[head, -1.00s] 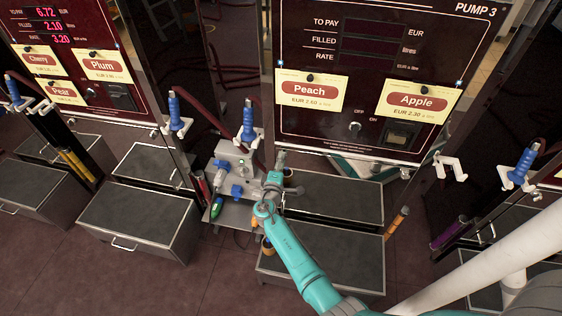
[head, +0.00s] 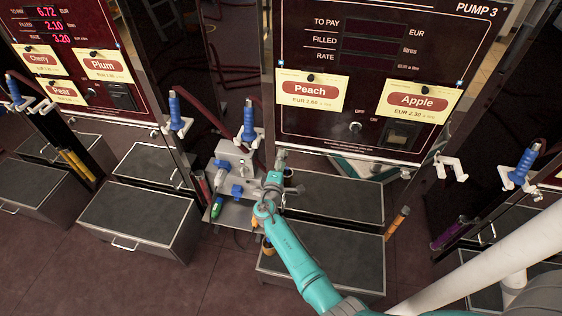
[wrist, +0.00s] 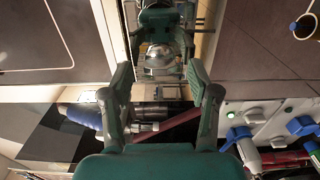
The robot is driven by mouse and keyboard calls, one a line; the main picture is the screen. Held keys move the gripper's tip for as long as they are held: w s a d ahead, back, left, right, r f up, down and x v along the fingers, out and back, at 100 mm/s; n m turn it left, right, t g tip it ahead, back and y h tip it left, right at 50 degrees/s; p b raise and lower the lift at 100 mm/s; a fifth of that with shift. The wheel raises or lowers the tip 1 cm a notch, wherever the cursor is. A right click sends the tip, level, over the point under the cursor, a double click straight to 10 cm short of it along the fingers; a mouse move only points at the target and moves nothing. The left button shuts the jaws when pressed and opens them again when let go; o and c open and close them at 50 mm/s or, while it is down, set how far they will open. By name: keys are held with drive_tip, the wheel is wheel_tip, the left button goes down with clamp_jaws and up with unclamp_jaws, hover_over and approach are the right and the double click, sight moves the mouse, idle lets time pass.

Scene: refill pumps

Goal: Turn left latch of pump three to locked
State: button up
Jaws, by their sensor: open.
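Pump three's dark front panel (head: 420,62), labelled PUMP 3, is at the upper right of the head view, with Peach and Apple cards. I cannot make out its left latch for certain. My arm reaches to the panel's lower left corner, and my gripper (head: 280,165) is small and partly hidden there. In the wrist view my gripper (wrist: 163,100) is open, its two fingers apart. Beyond and between them are a shiny upright strip with a mirrored shape, a dark cylinder (wrist: 158,113) and a red hose (wrist: 180,119). I see no clear contact.
A grey box with blue plugs (head: 232,163) stands left of my gripper; it also shows in the wrist view (wrist: 275,123). Blue-handled nozzles (head: 249,122) hang nearby. Dark-topped steps (head: 330,257) lie below pump three. A white holder (head: 449,166) is on its right side.

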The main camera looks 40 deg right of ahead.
drive_tip(key=shift+a, duration=0.1)
drive_tip(key=v, duration=1.2)
drive_tip(key=s+a+f+y, duration=0.2)
drive_tip(key=s+f+y, duration=0.15)
drive_tip(key=s, duration=0.25)
drive_tip(key=s+a+f+y, duration=0.2)
drive_tip(key=s+f, duration=0.3)
drive_tip(key=s, duration=0.1)
drive_tip(key=s+a+m+y, duration=0.1)
drive_tip(key=s+a+y, duration=0.15)
drive_tip(key=s, duration=0.45)
drive_tip(key=s+a+y, duration=0.2)
drive_tip(key=s+a, duration=0.2)
drive_tip(key=s, duration=0.4)
drive_tip(key=s+a+r+m+t+y, duration=0.2)
drive_tip(key=s+r, duration=0.5)
drive_tip(key=r, duration=0.5)
drive_tip(key=s+a+r+m+t+y, duration=0.1)
drive_tip(key=s+a+r+m, duration=0.3)
drive_tip(key=s+r, duration=0.4)
wheel_tip(320, 180, up, 4)
drive_tip(key=shift+s+m+t+y, duration=0.3)
drive_tip(key=shift+m+t+y, duration=0.1)
drive_tip(key=shift+y, duration=0.2)
